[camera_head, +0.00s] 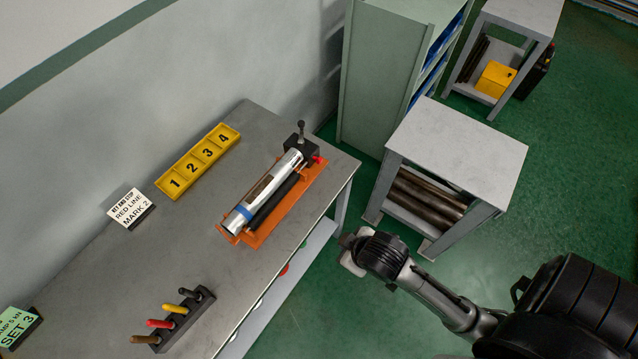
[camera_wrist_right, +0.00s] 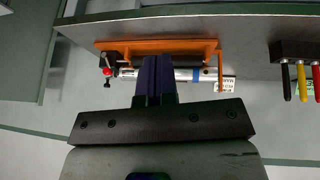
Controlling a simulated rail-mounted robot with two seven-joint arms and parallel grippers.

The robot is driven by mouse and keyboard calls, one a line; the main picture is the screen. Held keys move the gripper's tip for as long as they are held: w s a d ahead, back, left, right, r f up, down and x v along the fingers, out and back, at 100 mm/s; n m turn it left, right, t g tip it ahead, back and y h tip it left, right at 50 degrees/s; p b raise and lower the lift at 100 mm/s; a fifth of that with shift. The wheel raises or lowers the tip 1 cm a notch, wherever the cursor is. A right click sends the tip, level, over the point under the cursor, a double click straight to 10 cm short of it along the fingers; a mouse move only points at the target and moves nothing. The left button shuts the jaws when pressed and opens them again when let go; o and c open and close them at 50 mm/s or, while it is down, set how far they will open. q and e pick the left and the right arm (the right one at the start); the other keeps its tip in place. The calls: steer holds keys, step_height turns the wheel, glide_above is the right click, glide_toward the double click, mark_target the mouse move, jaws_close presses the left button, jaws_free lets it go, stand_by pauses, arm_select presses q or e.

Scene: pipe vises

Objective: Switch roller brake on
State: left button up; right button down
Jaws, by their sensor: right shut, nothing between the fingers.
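An orange roller stand (camera_head: 262,235) lies on the grey bench and bears a shiny pipe (camera_head: 262,190) with a blue band, beside a dark roller (camera_head: 272,205). At its far end is a black block (camera_head: 302,150) with an upright black lever (camera_head: 301,130). A small red part (camera_head: 319,160) sits beside the block; a red knob (camera_wrist_right: 107,71) shows near that end in the right wrist view. My right gripper (camera_head: 352,252) is beyond the bench's right edge, away from the stand. Its fingers (camera_wrist_right: 154,62) are shut and empty, hiding part of the stand. My left gripper is not in view.
On the bench are a yellow numbered tray (camera_head: 198,161), a white sign (camera_head: 130,208) and a black rack (camera_head: 185,318) with several coloured handles. A small grey table (camera_head: 458,145) with pipes below and a green cabinet (camera_head: 382,75) stand beyond the bench.

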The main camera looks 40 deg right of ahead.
steer(key=w+d+f+n+t+h+b, duration=0.1)
steer(key=w+d+f+t+h+b, duration=0.2)
steer(key=f+b, duration=0.5)
steer(key=w+d+f+n+t+h+b, duration=0.1)
steer(key=w+d+f+h+b, duration=0.2)
steer(key=w+f+b, duration=0.45)
step_height(320, 180, up, 6)
steer(key=w+a+n+t+h, duration=0.1)
steer(key=w+n+t, duration=0.1)
steer(key=n+t, duration=0.6)
steer(key=shift+w+a+f+n, duration=0.15)
steer(key=shift+w+n, duration=0.2)
steer(key=shift+n, duration=0.65)
steer(key=b, duration=0.1)
glide_toward(319, 161)
steer(key=w, duration=0.1)
steer(key=w+a, duration=0.1)
steer(key=w, duration=0.1)
steer(key=w+a+f, duration=0.1)
steer(key=shift+w+a, duration=0.15)
steer(key=shift+w, duration=0.15)
steer(key=shift+w+d+r, duration=0.1)
steer(key=shift+w+d, duration=0.35)
steer(key=shift+d, duration=0.15)
steer(key=shift+w+d+r, duration=0.1)
steer(key=shift+w+d, duration=0.3)
steer(key=shift+d, duration=0.25)
steer(key=shift+w+d, duration=0.25)
steer(key=shift+d, duration=0.45)
